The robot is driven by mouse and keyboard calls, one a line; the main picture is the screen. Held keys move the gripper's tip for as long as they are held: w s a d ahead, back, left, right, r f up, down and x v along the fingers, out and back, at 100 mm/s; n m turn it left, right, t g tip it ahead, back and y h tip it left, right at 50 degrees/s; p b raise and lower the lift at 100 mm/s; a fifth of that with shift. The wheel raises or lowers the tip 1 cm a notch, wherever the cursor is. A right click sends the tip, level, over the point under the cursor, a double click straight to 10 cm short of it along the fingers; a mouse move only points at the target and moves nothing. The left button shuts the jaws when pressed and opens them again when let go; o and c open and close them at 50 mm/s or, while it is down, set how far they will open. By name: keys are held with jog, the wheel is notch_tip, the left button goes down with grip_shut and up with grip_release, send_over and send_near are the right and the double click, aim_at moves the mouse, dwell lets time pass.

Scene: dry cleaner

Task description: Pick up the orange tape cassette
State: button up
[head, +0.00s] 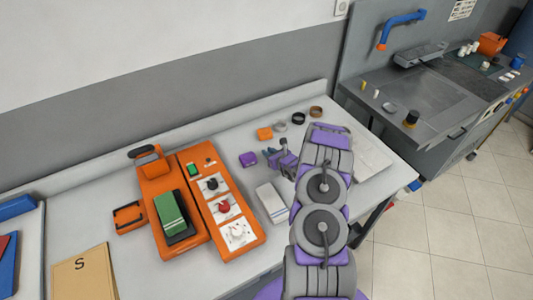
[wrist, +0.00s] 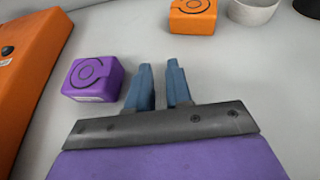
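The orange tape cassette (head: 265,133) is a small block on the grey worktop, behind my gripper in the head view. In the wrist view it (wrist: 193,16) is at the top edge, partly cut off, with a dark ring mark on top. My gripper (head: 281,150) is low over the worktop. In the wrist view my gripper (wrist: 160,68) has its two blue fingers a narrow gap apart, with nothing between them. The fingers point toward the orange cassette and are apart from it.
A purple cassette (head: 247,159) sits left of my gripper, close to the left finger. A grey ring (head: 280,126), a dark ring (head: 297,118) and a brown ring (head: 316,111) stand right of the orange cassette. An orange machine (head: 195,195) fills the left. A white-and-blue block (head: 271,203) lies nearer.

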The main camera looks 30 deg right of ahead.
jog(key=o, duration=1.1)
jog(key=shift+o, duration=0.2)
